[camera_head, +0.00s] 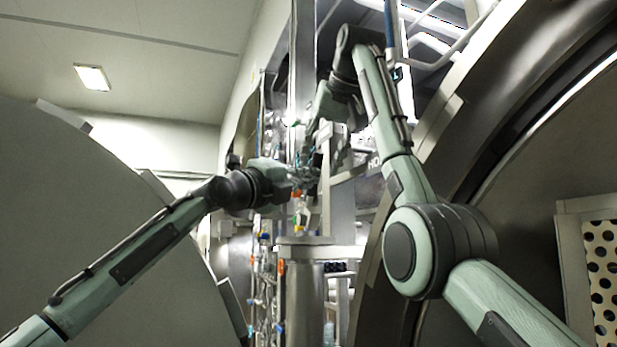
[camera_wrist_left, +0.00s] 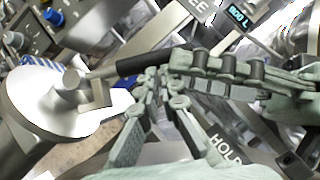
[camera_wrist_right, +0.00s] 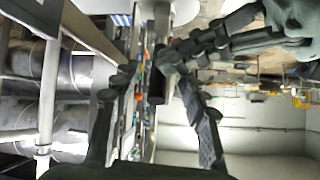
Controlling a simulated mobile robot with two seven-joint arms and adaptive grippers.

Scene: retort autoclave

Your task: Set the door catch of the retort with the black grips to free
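In the left wrist view a lever with a black grip (camera_wrist_left: 142,64) reaches right from a round metal hub (camera_wrist_left: 40,105). Lettering ending in "EE" (camera_wrist_left: 198,5) shows above it and "HOLD" (camera_wrist_left: 228,148) below; the lever points between them. My left gripper (camera_wrist_left: 158,82) has its fingertips close together at the grip's lower side; contact is unclear. My right gripper comes in from the right there, its tips at the grip's outer part. In the right wrist view my right gripper's fingers (camera_wrist_right: 148,70) stand apart, with a dark block (camera_wrist_right: 157,88) between them. In the head view both grippers hide the lever.
Large round retort doors (camera_head: 100,220) stand at left and right (camera_head: 530,190) in the head view. A narrow passage with metal posts (camera_head: 303,300) and small coloured fittings lies between them. A perforated panel (camera_head: 601,270) is at far right. My arms are close together.

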